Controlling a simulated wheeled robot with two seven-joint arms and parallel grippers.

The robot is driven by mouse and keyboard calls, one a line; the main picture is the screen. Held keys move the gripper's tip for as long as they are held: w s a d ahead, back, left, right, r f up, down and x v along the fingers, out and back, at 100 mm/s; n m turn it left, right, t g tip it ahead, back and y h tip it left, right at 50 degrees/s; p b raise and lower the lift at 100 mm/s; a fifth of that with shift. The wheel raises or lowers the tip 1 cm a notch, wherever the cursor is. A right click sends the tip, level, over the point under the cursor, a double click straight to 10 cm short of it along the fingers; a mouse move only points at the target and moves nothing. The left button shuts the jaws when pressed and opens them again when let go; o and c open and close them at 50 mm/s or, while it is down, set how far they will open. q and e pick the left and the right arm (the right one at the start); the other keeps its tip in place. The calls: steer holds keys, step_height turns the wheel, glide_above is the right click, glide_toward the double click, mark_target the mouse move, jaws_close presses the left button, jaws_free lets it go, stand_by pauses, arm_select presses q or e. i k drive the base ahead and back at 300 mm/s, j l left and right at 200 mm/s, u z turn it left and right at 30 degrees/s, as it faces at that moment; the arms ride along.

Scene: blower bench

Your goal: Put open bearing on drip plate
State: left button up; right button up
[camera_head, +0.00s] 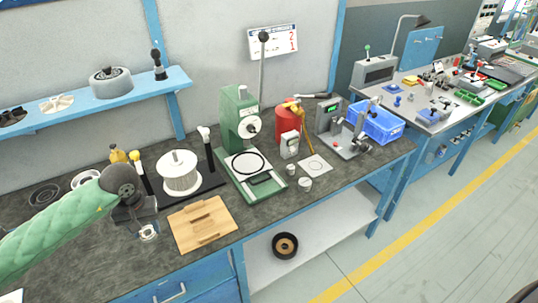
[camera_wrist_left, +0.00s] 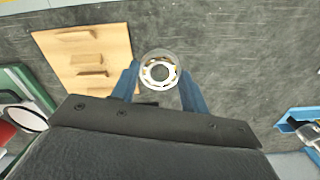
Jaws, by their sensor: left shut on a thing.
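My left gripper (camera_head: 147,226) comes in from the left, low over the bench to the left of the wooden board. It is shut on the open bearing (camera_head: 148,233), a small pale metal ring. In the left wrist view the bearing (camera_wrist_left: 160,74) shows as a ring with a dark centre between the two blue fingers (camera_wrist_left: 159,88). I cannot tell for sure which item is the drip plate. A white square plate with a circle on it (camera_head: 315,167) lies right of the green press. A pale round dish (camera_head: 86,181) is partly hidden by my left arm. My right gripper is not visible.
A wooden board with raised blocks (camera_head: 203,228) lies right of the gripper.

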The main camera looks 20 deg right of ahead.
mark_target(315, 166)
steer(key=l+z, duration=0.4)
steer(key=i+l+z, duration=0.1)
steer(key=l+z, duration=0.25)
steer(key=i+l+z, duration=0.15)
steer(key=z, duration=0.25)
steer(key=i+l, duration=0.2)
steer(key=l, duration=0.2)
steer(key=i+l, duration=0.15)
steer(key=l, duration=0.25)
